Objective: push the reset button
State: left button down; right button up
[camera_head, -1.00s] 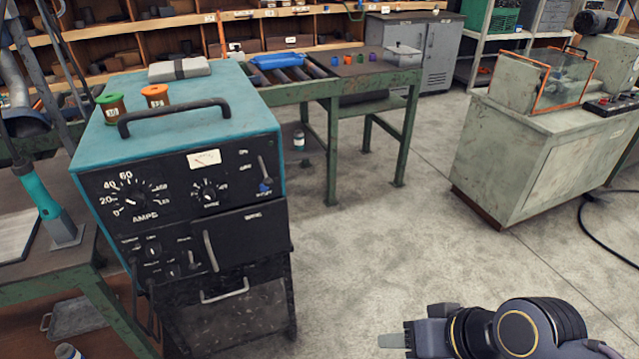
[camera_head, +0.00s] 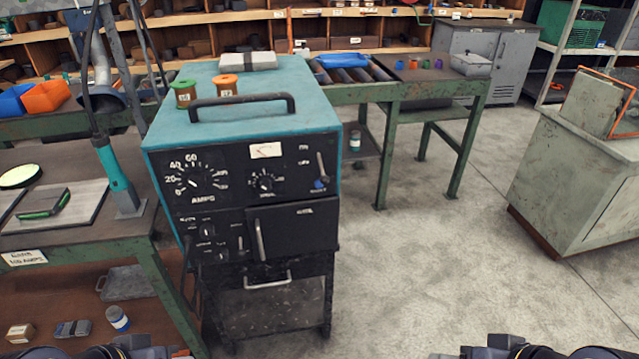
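No button marked reset can be made out. A teal welding machine (camera_head: 240,130) stands at the left centre, with a black front panel (camera_head: 285,205) bearing an amps dial (camera_head: 193,182), a second dial (camera_head: 264,182), a gauge (camera_head: 265,151) and a blue-tipped lever (camera_head: 320,183). Small knobs (camera_head: 206,232) sit at its lower left, with labels too small to read. My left gripper (camera_head: 178,352) and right gripper (camera_head: 442,356) barely show at the bottom edge, both apart from the machine. Their fingers are mostly cut off.
A green-framed bench (camera_head: 165,290) stands left of the machine. A roller table (camera_head: 400,92) stands behind it, and a grey-green cabinet (camera_head: 570,185) is at the right. Two spools (camera_head: 185,95) and a handle (camera_head: 243,100) top the machine. The floor (camera_head: 430,260) between machine and cabinet is clear.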

grip_shut()
dwell(1.5)
